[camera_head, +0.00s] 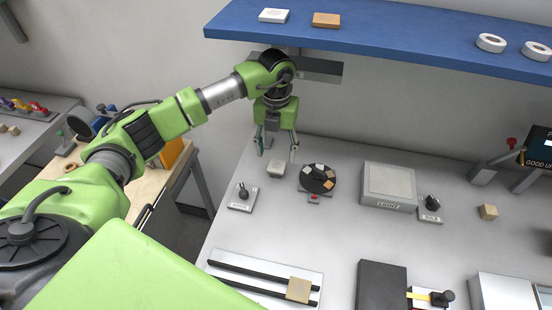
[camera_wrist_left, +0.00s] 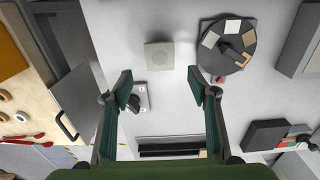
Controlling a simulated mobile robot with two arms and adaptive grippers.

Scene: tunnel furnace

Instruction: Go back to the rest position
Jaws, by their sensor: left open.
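My left arm reaches out from the left in the head view. Its gripper (camera_head: 278,152) points down over the grey worktop (camera_head: 340,225), below the blue shelf. In the left wrist view the gripper (camera_wrist_left: 160,82) has its two fingers wide apart with nothing between them. A small pale square block (camera_head: 276,169) sits on the worktop below the gripper; it also shows in the left wrist view (camera_wrist_left: 159,55), just beyond the fingertips. My right gripper is in neither view.
A blue shelf (camera_head: 400,30) hangs above the gripper. A black turntable (camera_head: 318,187) with several tiles stands right of the block. A box marked LIGHT (camera_head: 388,187) is further right. A lever switch (camera_head: 242,200) is at the left. A wooden table (camera_head: 160,180) stands beyond a gap.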

